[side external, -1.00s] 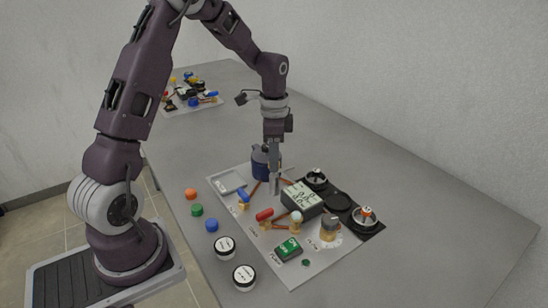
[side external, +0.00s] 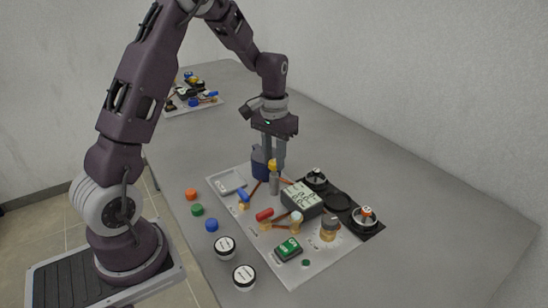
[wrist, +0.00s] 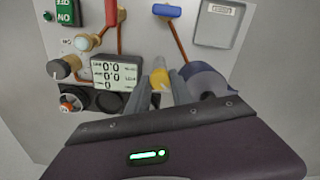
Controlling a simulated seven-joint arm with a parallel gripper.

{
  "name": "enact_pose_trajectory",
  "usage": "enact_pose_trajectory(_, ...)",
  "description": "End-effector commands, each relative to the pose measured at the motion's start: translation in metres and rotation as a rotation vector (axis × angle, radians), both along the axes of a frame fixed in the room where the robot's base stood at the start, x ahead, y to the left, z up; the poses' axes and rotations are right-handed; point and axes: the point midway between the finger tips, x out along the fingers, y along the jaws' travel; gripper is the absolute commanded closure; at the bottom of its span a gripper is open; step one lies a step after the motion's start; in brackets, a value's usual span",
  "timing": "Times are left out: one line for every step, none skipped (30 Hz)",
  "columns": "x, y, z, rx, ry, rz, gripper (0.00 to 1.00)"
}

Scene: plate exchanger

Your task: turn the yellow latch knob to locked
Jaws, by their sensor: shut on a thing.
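The yellow latch knob (side external: 272,165) sits on top of a grey post on the light panel, next to the dark blue cylinder (side external: 261,165). My gripper (side external: 276,160) points down over it with its fingers around the knob. In the wrist view the yellow knob (wrist: 159,76) shows between the two grey fingers of my gripper (wrist: 164,84), which are shut on it. The fingers hide part of the knob, and I cannot read any locked mark beside it.
A display box (side external: 302,198) stands close to the right of the knob. The panel (side external: 310,268) also carries a red-handled valve (side external: 264,214), a blue-handled valve (side external: 243,195), and a green switch box (side external: 288,249). Loose caps and jars lie along the table's left edge.

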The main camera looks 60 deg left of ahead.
Motion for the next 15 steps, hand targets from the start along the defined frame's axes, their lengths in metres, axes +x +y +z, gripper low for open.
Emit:
enact_pose_trajectory(0.0009,-0.0001,0.0010,0.001,-0.003,0.038,1.00)
enact_pose_trajectory(0.0009,-0.0001,0.0010,0.000,-0.003,0.066,1.00)
enact_pose_trajectory(0.0009,-0.0001,0.0010,0.000,-0.003,0.099,1.00)
enact_pose_trajectory(0.0009,-0.0003,0.0010,0.000,-0.003,0.123,1.00)
enact_pose_trajectory(0.0009,-0.0003,0.0010,0.000,-0.003,0.148,1.00)
enact_pose_trajectory(0.0009,-0.0001,0.0010,0.000,-0.003,0.180,1.00)
enact_pose_trajectory(0.0008,0.0001,0.0010,0.000,-0.003,0.203,1.00)
enact_pose_trajectory(0.0009,0.0000,0.0010,0.000,-0.003,0.225,1.00)
enact_pose_trajectory(0.0009,-0.0002,0.0010,0.000,-0.003,0.252,1.00)
enact_pose_trajectory(0.0010,-0.0003,0.0010,0.001,-0.004,0.270,1.00)
enact_pose_trajectory(0.0009,-0.0002,0.0010,0.001,-0.004,0.289,1.00)
enact_pose_trajectory(0.0009,0.0000,0.0010,0.001,-0.004,0.312,1.00)
enact_pose_trajectory(0.0009,0.0001,0.0010,0.001,-0.004,0.329,1.00)
enact_pose_trajectory(0.0009,0.0001,0.0011,0.001,-0.004,0.344,1.00)
enact_pose_trajectory(0.0010,0.0001,0.0011,0.001,-0.004,0.363,1.00)
